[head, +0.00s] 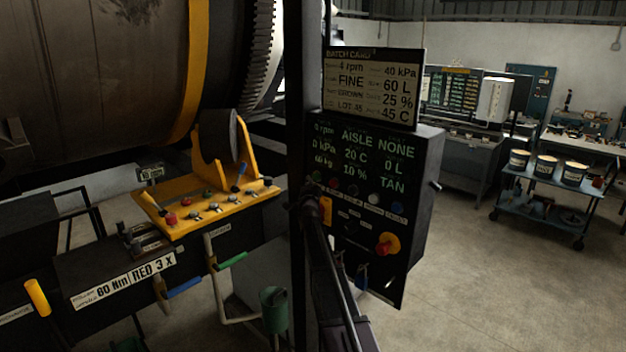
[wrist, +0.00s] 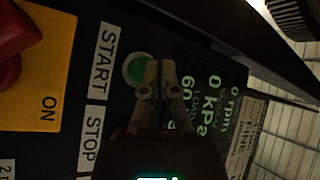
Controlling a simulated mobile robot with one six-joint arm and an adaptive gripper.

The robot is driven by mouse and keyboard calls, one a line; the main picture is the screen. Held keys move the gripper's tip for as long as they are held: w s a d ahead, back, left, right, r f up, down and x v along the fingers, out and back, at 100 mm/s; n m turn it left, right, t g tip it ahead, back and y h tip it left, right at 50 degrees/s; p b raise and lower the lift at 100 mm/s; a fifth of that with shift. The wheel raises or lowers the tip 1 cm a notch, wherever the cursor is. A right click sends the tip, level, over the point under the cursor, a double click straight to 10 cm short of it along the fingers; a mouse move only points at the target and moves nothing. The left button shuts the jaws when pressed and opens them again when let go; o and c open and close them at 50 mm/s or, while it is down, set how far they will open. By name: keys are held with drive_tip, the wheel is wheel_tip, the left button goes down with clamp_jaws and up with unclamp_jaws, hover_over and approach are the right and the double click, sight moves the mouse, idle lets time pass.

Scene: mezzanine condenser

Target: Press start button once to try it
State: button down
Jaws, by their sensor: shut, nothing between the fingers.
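The green start button (wrist: 136,70) sits on the dark panel beside the START label (wrist: 104,60) in the wrist view. My gripper (wrist: 153,72) is shut and empty. Its fingertips overlap the button's edge in the picture and hide part of it; I cannot tell whether they touch it. In the head view the dark control box (head: 413,215) stands right of a black post, and my gripper (head: 309,192) is at its left edge, near the top of the button rows. The start button is small and hard to make out there.
A STOP label (wrist: 92,133) lies beside START, and a red switch on a yellow plate (wrist: 52,75) is close by. The display (wrist: 200,88) borders the button. The black post (head: 301,100) stands close to my arm. Open floor (head: 500,290) lies to the right.

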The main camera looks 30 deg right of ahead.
drive_tip(key=shift+w+d, duration=0.4)
drive_tip(key=shift+d, duration=0.45)
idle(1.2)
drive_tip(key=shift+a, duration=0.15)
idle(0.3)
drive_tip(key=shift+s+a, duration=0.3)
drive_tip(key=shift+a, duration=0.35)
drive_tip(key=shift+a, duration=0.1)
drive_tip(key=a, duration=0.1)
drive_tip(key=s+a, duration=0.1)
drive_tip(key=a, duration=0.2)
drive_tip(key=shift+s+a, duration=0.3)
drive_tip(key=shift+s, duration=0.05)
idle(1.0)
